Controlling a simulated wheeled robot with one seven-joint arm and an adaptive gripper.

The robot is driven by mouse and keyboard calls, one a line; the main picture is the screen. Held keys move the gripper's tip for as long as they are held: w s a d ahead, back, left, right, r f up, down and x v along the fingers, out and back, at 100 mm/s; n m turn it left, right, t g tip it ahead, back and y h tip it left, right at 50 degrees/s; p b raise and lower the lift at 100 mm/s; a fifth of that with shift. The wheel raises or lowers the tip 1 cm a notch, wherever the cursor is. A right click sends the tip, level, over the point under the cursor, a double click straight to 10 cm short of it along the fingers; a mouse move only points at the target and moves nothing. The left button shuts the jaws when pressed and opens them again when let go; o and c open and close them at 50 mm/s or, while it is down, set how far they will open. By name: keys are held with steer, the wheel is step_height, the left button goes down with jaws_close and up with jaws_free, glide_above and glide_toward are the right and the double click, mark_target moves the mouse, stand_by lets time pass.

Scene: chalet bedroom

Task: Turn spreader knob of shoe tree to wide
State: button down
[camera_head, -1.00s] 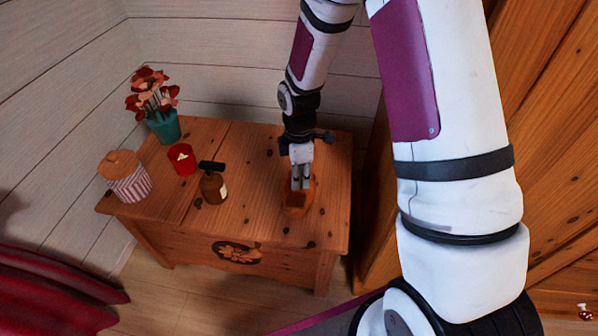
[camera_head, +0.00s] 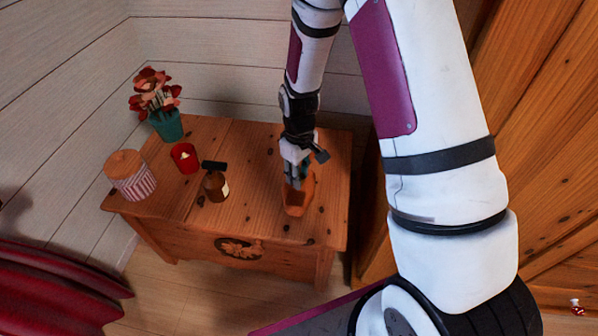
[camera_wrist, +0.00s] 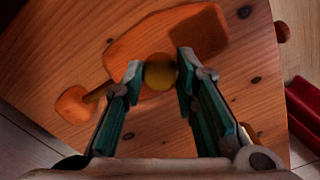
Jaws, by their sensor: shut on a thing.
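The orange wooden shoe tree (camera_head: 297,208) lies on the chest near its right end. In the wrist view, its broad front piece (camera_wrist: 185,28) is at the top and its small heel piece (camera_wrist: 74,104) is at the left, with a short rod showing beside the heel piece. A round yellowish spreader knob (camera_wrist: 160,69) sits over the shoe tree. My gripper (camera_wrist: 158,76) is shut on the knob, with one teal fingertip on each side of it. In the head view, my gripper (camera_head: 294,182) comes down onto the shoe tree from above and hides the knob.
On the wooden chest (camera_head: 250,215), a dark bottle (camera_head: 215,186), a red candle (camera_head: 185,158), a striped jar (camera_head: 131,176) and a teal flower vase (camera_head: 166,125) stand to the left. A wooden wardrobe (camera_head: 520,150) is at the right.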

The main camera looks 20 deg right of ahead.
steer(key=shift+m, duration=1.2)
steer(key=c, duration=1.2)
jaws_free()
steer(key=shift+c, duration=0.2)
step_height(320, 180, up, 12)
